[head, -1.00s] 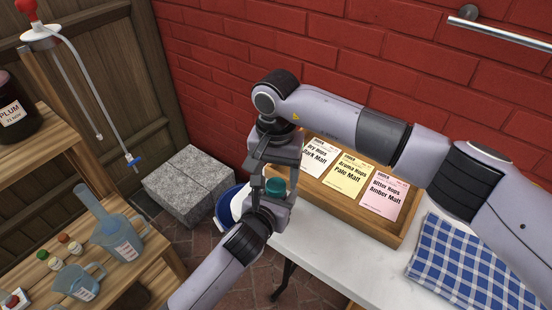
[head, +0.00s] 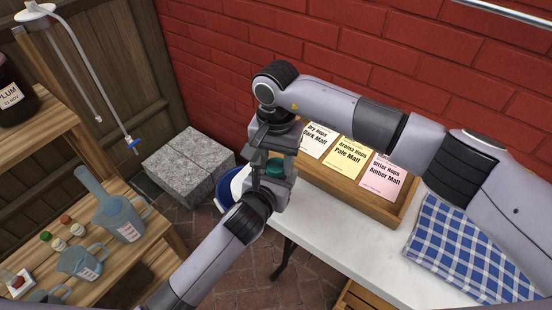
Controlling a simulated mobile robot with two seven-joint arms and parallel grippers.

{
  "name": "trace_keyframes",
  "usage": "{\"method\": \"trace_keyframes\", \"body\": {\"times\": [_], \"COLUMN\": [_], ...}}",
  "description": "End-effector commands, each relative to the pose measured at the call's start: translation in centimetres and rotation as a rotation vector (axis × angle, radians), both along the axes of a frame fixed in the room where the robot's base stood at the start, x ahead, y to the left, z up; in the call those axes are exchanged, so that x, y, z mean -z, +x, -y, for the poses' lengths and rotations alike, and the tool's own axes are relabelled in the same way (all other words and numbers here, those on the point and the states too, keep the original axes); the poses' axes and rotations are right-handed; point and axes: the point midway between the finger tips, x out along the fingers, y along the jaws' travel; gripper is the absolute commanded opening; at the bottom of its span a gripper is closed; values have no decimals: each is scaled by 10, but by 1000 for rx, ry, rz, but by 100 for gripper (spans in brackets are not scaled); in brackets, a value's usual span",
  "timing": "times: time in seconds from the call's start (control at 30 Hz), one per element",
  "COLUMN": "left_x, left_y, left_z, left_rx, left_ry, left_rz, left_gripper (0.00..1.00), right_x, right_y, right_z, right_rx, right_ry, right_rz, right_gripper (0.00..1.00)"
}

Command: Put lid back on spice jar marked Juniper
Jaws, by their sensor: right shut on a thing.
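My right gripper (head: 275,150) reaches in from the right and points down above the left end of the white table. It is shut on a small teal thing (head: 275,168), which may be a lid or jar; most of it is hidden. My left gripper (head: 262,187) comes up from below and is close against the same spot. Its fingers are largely hidden, so its hold is unclear. Several small jars with green, orange and white caps (head: 66,221) stand on the wooden shelf at the left. No Juniper label can be read.
A wooden tray (head: 404,213) with Dark, Pale and Amber Malt packets stands on the white table (head: 340,237). A blue-checked cloth (head: 465,247) lies at right. A blue-rimmed bucket (head: 226,193) is behind my grippers. Measuring jugs (head: 118,214) stand on the shelf.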

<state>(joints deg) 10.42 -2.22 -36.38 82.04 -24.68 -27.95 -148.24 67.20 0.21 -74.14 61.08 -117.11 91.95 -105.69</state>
Motion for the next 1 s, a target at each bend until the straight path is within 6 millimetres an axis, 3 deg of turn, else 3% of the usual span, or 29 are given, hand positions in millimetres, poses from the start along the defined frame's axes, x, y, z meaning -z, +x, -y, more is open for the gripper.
{"method": "trace_keyframes", "body": {"times": [0.2,0.53,0.57,0.63,1.0], "left_x": [0,0,0,0,0], "left_y": [0,0,0,0,0], "left_z": [0,0,0,0,0], "left_rx": [0,0,0,0,0], "left_ry": [0,0,0,0,0], "left_rz": [0,0,0,0,0], "left_gripper": [0,0,0,0,0], "right_x": [0,0,0,0,-4], "right_y": [0,0,0,0,0], "right_z": [0,0,0,0,0], "right_rx": [192,223,223,223,222], "right_ry": [-1,-1,-1,-1,-1], "right_rz": [-1,-1,-1,-1,1], "right_gripper": [9,9,49,71,71]}}
